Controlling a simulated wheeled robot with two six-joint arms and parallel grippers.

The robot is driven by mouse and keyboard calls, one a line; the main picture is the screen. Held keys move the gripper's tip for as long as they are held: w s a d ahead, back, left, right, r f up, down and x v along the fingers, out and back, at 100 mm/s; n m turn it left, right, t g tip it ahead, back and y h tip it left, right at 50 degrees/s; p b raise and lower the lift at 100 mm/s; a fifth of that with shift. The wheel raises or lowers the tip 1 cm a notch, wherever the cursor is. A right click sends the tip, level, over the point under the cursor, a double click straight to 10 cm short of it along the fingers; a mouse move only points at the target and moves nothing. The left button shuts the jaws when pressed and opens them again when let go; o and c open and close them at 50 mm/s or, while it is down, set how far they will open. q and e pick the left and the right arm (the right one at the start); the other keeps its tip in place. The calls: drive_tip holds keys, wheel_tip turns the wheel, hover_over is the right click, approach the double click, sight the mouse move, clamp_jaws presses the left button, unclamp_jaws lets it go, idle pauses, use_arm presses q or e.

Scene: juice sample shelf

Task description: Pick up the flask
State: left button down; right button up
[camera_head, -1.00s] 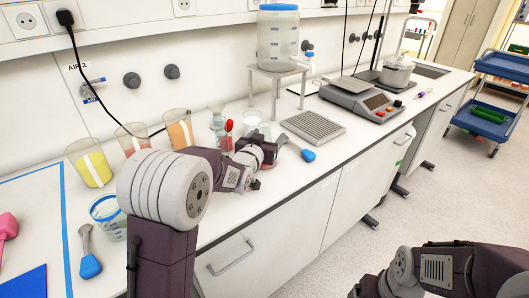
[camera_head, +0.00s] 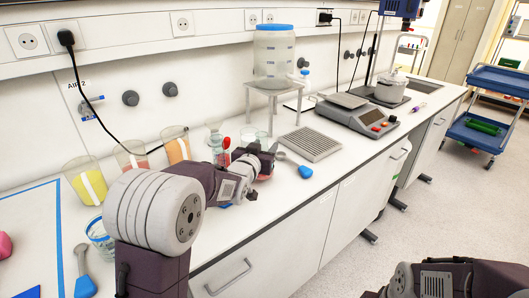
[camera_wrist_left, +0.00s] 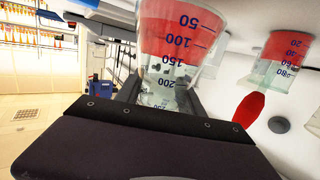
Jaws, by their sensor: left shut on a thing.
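A clear flask with red liquid and a printed scale (camera_wrist_left: 178,42) fills the upper middle of the left wrist view, appearing upside down there. Its narrow part is between the fingers of my left gripper (camera_wrist_left: 163,98), which is shut on it. In the head view my left gripper (camera_head: 264,158) is over the bench near its front edge. It hides most of the flask, and a little red (camera_head: 265,177) shows just below it. I cannot tell whether the flask touches the bench. My right gripper is out of view; only my right arm shows at lower right.
Beakers with yellow (camera_head: 88,181), pink (camera_head: 131,156) and orange (camera_head: 176,148) contents stand along the wall. A drain grid (camera_head: 312,143), a scale (camera_head: 357,117) and a stand with a tank (camera_head: 274,55) are beyond.

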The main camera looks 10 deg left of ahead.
use_arm(q)
wheel_tip(320, 180, up, 16)
drive_tip(key=p, duration=0.4)
drive_tip(key=shift+f+p, duration=0.25)
drive_tip(key=shift+p, duration=0.15)
wheel_tip(320, 180, up, 5)
drive_tip(key=p, duration=0.5)
